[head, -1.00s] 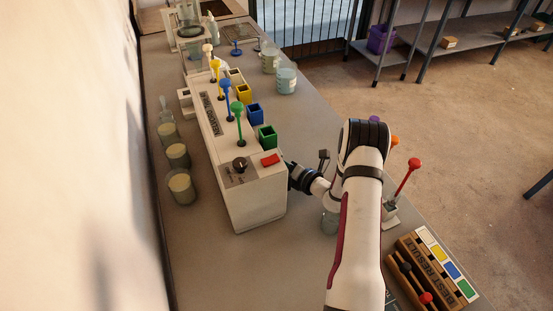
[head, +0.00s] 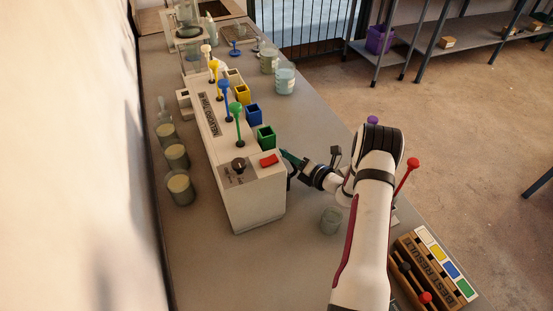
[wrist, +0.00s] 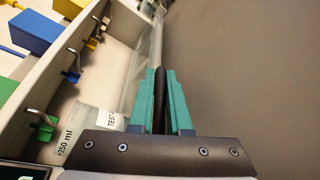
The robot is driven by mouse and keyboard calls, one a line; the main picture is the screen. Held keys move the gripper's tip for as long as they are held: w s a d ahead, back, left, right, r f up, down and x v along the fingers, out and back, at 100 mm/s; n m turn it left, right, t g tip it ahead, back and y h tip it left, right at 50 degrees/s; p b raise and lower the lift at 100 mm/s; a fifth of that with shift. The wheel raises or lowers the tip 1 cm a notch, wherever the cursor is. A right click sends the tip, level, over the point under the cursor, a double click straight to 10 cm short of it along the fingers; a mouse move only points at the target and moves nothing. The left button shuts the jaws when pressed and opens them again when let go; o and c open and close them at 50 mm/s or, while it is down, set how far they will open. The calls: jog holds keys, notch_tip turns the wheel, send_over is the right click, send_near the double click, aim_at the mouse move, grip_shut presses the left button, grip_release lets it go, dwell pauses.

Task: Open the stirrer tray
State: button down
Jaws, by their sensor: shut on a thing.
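In the wrist view, the green fingers of my gripper (wrist: 159,85) are shut on a thin dark bar (wrist: 160,76), which looks like a handle. A clear-walled part (wrist: 142,72), which may be the stirrer tray, runs along the machine's side just left of the fingers. A label reading "TEST" and "250 ml" shows near it. How far the tray is out cannot be told.
Small metal spouts (wrist: 40,118) under the colored boxes line the machine's side. A glass beaker (head: 331,220) stands on the bench below my wrist. A wooden rack (head: 430,268) is at the lower right. Bench right of the fingers is clear.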

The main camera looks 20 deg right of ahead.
jog(key=d, duration=0.4)
jog(key=shift+d, duration=0.4)
jog(key=c, duration=0.9)
grip_release()
jog(key=v, duration=0.8)
